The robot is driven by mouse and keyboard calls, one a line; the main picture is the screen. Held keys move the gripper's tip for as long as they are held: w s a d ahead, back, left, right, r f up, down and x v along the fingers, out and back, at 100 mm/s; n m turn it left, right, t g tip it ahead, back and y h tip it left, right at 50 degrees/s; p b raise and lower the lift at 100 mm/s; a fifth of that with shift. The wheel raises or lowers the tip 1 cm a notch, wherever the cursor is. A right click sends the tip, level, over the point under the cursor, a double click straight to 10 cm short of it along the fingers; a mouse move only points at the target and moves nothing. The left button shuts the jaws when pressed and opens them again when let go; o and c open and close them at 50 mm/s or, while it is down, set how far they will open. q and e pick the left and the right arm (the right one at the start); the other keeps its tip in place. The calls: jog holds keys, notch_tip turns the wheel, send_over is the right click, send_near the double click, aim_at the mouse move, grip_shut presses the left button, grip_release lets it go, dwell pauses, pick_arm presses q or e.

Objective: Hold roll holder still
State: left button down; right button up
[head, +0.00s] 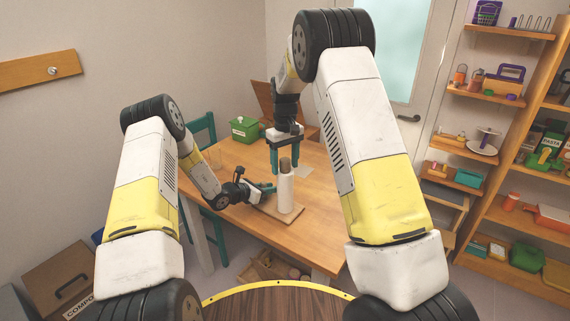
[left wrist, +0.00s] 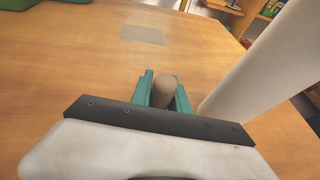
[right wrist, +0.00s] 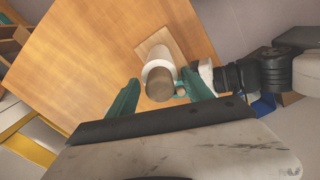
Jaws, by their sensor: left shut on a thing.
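The roll holder has a wooden base (head: 291,212), a tall central post with a brown top (head: 285,164) and a white roll (head: 285,193) standing upright on it. It stands on the table. My left gripper (head: 270,187) is low, left of the roll. In the left wrist view its teal fingers (left wrist: 164,82) are shut on a short, round-topped wooden side post (left wrist: 165,92), with the white roll (left wrist: 250,65) beside it. My right gripper (head: 284,169) points down over the roll. In the right wrist view its open fingers (right wrist: 160,78) lie either side of the post top (right wrist: 158,86), apart from it.
The wooden table (head: 232,155) is mostly clear. A green box (head: 244,129) stands at its back, with a thin grey sheet (left wrist: 144,35) nearby. A teal chair (head: 204,130) is at the left, and loaded shelves (head: 485,155) stand at the right.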

jog(key=shift+r, duration=0.1)
pick_arm(q)
jog(key=c, duration=1.2)
grip_release()
pick_arm(e)
notch_tip(320, 180, up, 12)
pick_arm(q)
jog(key=v, duration=0.7)
jog(key=shift+s+a+r, duration=0.15)
jog(key=shift+s+a, duration=0.1)
jog(key=shift+s, duration=0.05)
